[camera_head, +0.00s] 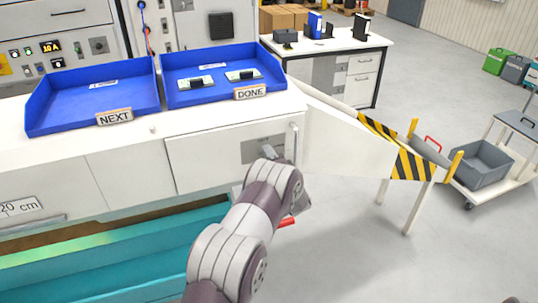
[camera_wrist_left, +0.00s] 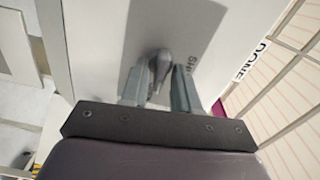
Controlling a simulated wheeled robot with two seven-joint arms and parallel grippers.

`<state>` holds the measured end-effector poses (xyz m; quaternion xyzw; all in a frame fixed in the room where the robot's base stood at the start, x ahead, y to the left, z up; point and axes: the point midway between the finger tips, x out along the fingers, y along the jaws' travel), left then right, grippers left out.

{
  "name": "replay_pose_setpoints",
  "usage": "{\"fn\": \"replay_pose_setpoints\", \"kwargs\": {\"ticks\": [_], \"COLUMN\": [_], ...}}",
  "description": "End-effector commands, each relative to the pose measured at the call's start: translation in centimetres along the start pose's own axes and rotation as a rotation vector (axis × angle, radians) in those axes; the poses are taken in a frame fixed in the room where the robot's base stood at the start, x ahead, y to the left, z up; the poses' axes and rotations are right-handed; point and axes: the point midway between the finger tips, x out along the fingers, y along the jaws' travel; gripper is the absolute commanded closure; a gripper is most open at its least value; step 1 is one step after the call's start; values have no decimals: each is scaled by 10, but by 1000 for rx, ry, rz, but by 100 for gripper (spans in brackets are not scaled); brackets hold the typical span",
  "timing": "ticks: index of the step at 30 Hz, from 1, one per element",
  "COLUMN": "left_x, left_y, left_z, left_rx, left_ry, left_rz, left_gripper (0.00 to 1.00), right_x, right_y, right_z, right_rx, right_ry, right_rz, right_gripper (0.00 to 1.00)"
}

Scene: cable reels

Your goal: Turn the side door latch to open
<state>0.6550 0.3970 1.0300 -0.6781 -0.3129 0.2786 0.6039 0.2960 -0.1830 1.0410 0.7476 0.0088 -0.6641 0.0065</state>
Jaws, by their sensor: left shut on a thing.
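The side door (camera_head: 215,150) is a white panel in the bench front below the blue trays. My left arm reaches up to its right end, and my left gripper (camera_head: 279,160) is mostly hidden behind my own wrist there. In the left wrist view the latch (camera_wrist_left: 160,66) is a small grey rounded lever on the white panel. The fingers of my left gripper (camera_wrist_left: 159,86) stand on either side of it, shut on it. A darker grey patch with partly hidden lettering lies behind the latch. My right gripper is not in view.
A blue tray marked NEXT (camera_head: 92,97) is empty, and a blue tray marked DONE (camera_head: 273,82) holds two small parts. A white chute with striped edges (camera_head: 412,165) extends right of the door. A teal bin (camera_head: 120,250) lies below.

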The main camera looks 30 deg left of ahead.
Motion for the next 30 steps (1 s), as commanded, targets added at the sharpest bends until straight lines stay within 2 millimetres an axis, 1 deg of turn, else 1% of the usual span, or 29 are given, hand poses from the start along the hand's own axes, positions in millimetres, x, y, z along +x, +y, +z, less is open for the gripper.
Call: {"fn": "replay_pose_setpoints", "kwargs": {"ticks": [9,25,26,27,30], "left_x": [0,0,0,0,0], "left_y": [1,2,2,1,1], "left_z": [0,0,0,0,0], "left_rx": [110,132,132,132,132], "left_ry": [1,1,1,1,1], "left_rz": [1,1,2,1,1], "left_gripper": [100,100,67,62,62], "right_x": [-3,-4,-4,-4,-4], "right_y": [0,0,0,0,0], "right_z": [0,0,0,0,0], "right_rx": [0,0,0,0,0], "right_ry": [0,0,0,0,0], "right_rz": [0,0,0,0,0], "right_gripper": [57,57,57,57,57]}}
